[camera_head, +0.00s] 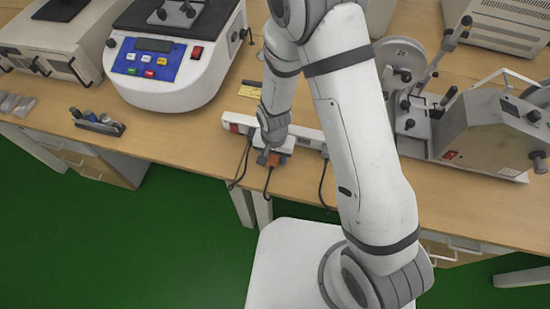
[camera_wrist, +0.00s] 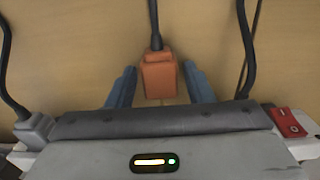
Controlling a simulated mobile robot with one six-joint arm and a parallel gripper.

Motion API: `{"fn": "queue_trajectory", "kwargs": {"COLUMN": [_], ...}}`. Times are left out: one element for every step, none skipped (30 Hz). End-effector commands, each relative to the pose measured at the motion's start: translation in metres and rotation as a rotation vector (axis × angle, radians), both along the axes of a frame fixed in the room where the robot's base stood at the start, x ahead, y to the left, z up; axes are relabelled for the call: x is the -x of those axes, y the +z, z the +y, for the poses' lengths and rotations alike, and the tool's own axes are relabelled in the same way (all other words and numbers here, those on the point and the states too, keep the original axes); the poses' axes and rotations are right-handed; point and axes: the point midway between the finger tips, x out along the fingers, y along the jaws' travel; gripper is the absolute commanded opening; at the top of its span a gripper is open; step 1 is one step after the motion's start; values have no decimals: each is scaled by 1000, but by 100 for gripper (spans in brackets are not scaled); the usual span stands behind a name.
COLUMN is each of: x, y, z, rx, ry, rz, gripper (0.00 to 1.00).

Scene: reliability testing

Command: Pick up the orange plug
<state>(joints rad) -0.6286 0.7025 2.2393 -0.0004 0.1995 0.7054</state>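The orange plug (camera_wrist: 158,78) is in the middle of the wrist view, with its dark cord running up and away. My gripper (camera_wrist: 160,88) has its two blue fingers on either side of the plug, with a narrow gap showing on each side.
A grey plug (camera_wrist: 36,130) with a black cord is left of my gripper; a red switch (camera_wrist: 290,122) is to the right. A white machine with a blue panel (camera_head: 155,60) and a grey tester (camera_head: 490,130) flank the strip. Black cords hang over the table edge.

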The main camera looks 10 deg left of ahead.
Motion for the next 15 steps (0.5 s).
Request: {"fn": "queue_trajectory", "kwargs": {"x": [0,0,0,0,0,0,0,0,0,0,0,0,0,0,0], "y": [0,0,0,0,0,0,0,0,0,0,0,0,0,0,0], "z": [0,0,0,0,0,0,0,0,0,0,0,0,0,0,0], "rx": [0,0,0,0,0,0,0,0,0,0,0,0,0,0,0], "ry": [0,0,0,0,0,-1,-1,-1,-1,-1,-1,-1,-1,-1,-1], "rz": [0,0,0,0,0,0,0,0,0,0,0,0,0,0,0], "gripper": [43,40,37,34,32,29,26,24,21,18,16,12,10,7,6]}}
